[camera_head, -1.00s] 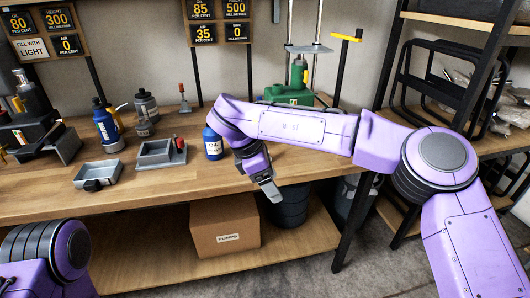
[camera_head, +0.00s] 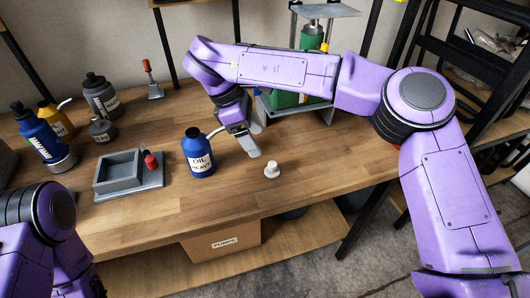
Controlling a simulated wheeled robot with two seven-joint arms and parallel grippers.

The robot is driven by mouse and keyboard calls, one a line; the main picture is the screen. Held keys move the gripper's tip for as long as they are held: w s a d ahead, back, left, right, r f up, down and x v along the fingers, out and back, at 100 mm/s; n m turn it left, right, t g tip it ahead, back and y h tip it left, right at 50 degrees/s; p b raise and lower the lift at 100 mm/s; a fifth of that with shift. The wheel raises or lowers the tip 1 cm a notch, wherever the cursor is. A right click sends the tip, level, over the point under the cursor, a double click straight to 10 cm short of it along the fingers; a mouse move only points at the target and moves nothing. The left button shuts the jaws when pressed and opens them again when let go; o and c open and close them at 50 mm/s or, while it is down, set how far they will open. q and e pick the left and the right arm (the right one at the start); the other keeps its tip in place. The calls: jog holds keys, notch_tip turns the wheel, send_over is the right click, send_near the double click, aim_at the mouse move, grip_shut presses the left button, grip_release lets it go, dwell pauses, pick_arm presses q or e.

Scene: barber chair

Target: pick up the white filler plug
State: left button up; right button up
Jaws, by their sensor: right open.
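The small white filler plug (camera_head: 272,170) stands on the wooden workbench (camera_head: 330,165), near its front edge. My right gripper (camera_head: 252,153) is open and points down, just behind and to the left of the plug. The gripper is apart from the plug in the picture, and nothing shows between its fingers. Part of my left arm shows at the lower left, but its gripper is out of view.
A blue oil bottle (camera_head: 199,155) stands close to the left of my right gripper. A grey tray (camera_head: 118,178) and several bottles sit farther left. A green jack-like device (camera_head: 285,98) stands behind my right arm. A cardboard box (camera_head: 222,243) is on the lower shelf.

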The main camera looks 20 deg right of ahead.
aim_at(273, 164)
jog(key=f, duration=0.1)
jog(key=s+d+f, duration=0.2)
jog(key=f, duration=0.1)
jog(key=shift+s+d+p, duration=0.1)
jog(key=shift+p, duration=0.25)
jog(key=x, duration=0.1)
jog(key=p+x, duration=0.1)
jog(key=x, duration=0.3)
jog(key=shift+w+d+p, duration=0.2)
jog(key=shift+w+p, duration=0.05)
jog(key=shift+p, duration=0.15)
jog(key=shift+s+f, duration=0.1)
jog(key=c, duration=0.7)
pick_arm(q)
jog(key=r, duration=0.2)
jog(key=shift+s+r, duration=0.3)
jog(key=shift+s, duration=0.05)
pick_arm(e)
jog(key=c, duration=0.4)
